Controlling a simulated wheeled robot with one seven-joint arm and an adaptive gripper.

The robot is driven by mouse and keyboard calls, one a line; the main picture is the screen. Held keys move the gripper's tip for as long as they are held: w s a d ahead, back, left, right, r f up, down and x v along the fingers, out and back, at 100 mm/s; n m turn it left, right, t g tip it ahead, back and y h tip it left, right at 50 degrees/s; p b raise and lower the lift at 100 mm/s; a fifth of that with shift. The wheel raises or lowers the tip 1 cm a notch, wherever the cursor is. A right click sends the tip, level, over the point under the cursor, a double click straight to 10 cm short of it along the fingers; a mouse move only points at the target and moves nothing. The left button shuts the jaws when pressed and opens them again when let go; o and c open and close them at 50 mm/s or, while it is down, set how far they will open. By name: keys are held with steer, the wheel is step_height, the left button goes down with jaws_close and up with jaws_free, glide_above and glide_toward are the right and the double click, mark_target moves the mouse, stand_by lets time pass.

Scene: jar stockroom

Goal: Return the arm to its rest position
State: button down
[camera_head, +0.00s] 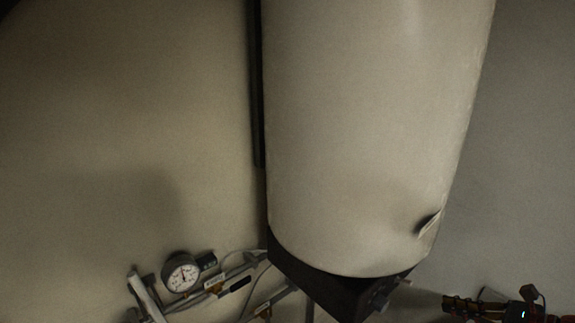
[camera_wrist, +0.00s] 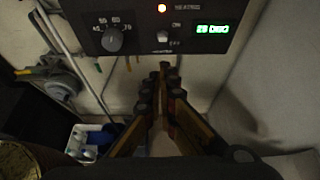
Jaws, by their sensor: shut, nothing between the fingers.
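My gripper (camera_wrist: 162,78) is in the middle of the wrist view, its two brass-coloured fingers meeting at dark tips with nothing between them. It points toward the space below a black control panel (camera_wrist: 140,32); I cannot tell the exact gap. In the head view, what appears to be my gripper (camera_head: 450,303) is cut off at the lower right corner, to the right of the black panel box (camera_head: 335,288). The rest of my arm is largely out of view.
A large off-white tank (camera_head: 365,140) fills the middle of the head view, with the panel box under it. A round gauge (camera_head: 181,273) and pipes are at lower left. The wrist view shows a blue and white container (camera_wrist: 92,141) and a jar-like lid (camera_wrist: 18,160) at lower left.

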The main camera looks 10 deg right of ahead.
steer(key=s+a+f+n+g+h+b, duration=0.3)
steer(key=s+a+f+n+g, duration=0.6)
steer(key=n, duration=0.4)
steer(key=a+n+t+h+b, duration=0.3)
steer(key=a+n+b, duration=0.7)
steer(key=a+n, duration=0.6)
steer(key=a, duration=0.3)
steer(key=shift+s+r+n+h, duration=0.15)
steer(key=shift+n+h, duration=0.15)
